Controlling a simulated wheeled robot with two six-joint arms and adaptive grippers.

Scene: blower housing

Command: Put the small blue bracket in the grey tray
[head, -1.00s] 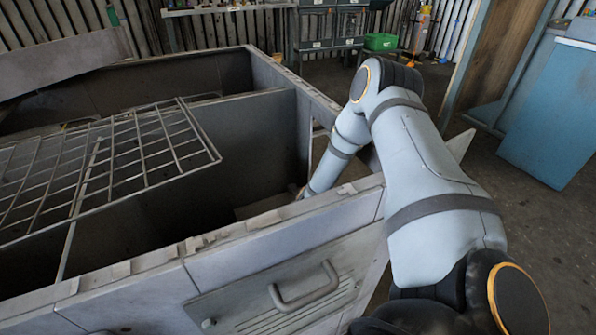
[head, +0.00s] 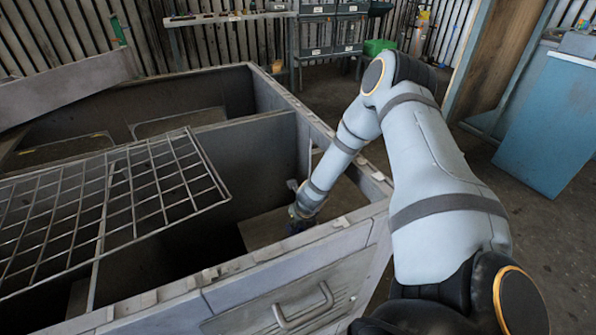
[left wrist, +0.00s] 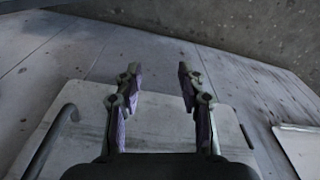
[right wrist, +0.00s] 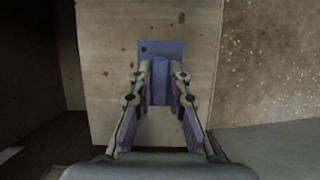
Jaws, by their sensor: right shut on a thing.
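The small blue bracket (right wrist: 161,49) is between the fingertips of my right gripper (right wrist: 160,76) in the right wrist view. It has a flat plate with a small dark hole and an upright part that the fingers close on. In the head view my right gripper (head: 303,207) is inside the open housing, near its front right wall; a bit of blue (head: 297,227) shows at its tips. My left gripper (left wrist: 158,76) is open and empty above a pale panel with a handle in the left wrist view. I cannot make out the grey tray in any view.
The housing (head: 255,259) has high walls around my right gripper. A wire grid (head: 125,195) covers its left part. A pale board (right wrist: 150,110) lies below the bracket. A blue cabinet (head: 550,120) stands at the right, with open floor before it.

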